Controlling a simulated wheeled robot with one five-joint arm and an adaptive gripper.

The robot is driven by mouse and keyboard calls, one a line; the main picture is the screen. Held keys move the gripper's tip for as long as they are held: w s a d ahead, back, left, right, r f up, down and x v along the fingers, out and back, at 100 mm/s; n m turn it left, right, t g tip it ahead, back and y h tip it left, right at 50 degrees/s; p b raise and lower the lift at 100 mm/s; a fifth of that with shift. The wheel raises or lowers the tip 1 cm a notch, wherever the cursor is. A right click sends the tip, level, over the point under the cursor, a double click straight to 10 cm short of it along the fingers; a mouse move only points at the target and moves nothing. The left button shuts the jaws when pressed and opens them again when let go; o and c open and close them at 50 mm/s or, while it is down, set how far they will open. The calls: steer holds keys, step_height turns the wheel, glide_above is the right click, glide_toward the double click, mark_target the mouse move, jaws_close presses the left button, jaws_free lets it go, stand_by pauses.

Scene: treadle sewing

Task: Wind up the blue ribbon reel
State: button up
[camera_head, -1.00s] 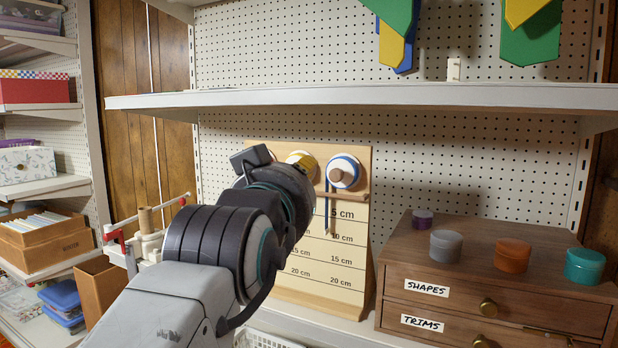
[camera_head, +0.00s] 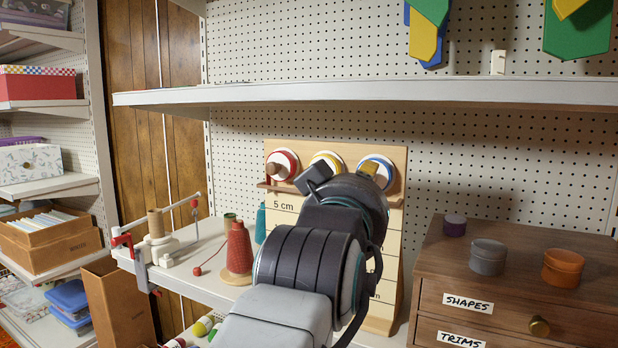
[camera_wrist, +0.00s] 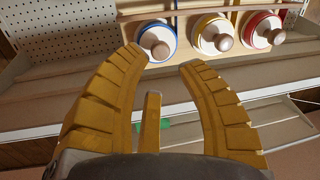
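The blue-rimmed ribbon reel (camera_head: 388,166) is the right one of three on a wooden board, partly hidden behind my arm. In the wrist view the picture is turned over, and the blue reel (camera_wrist: 148,28) is the left one, with a round wooden knob (camera_wrist: 156,46). My gripper (camera_wrist: 163,58) is open and empty; its two yellow fingers are spread with the knob between the tips in the picture. I cannot tell how far the tips are from it. In the head view my gripper (camera_head: 368,168) is mostly hidden by the wrist. The hanging blue ribbon is hidden there.
The yellow reel (camera_head: 327,160) and red reel (camera_head: 284,162) sit beside it. A brown drawer chest (camera_head: 500,270) with small round pots stands at right. A red thread cone (camera_head: 238,250) stands left of my arm. A white shelf (camera_head: 350,95) runs above.

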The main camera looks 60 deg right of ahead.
steer(key=shift+w+d+p, duration=0.2)
steer(key=shift+w+d, duration=0.05)
steer(key=shift+d, duration=0.95)
steer(key=shift+w+d+p, duration=0.15)
steer(key=shift+w+d, duration=0.05)
steer(key=shift+d, duration=1.05)
steer(key=shift+w+d+p, duration=0.2)
steer(key=shift+w+d, duration=0.05)
steer(key=shift+d, duration=0.95)
jaws_close()
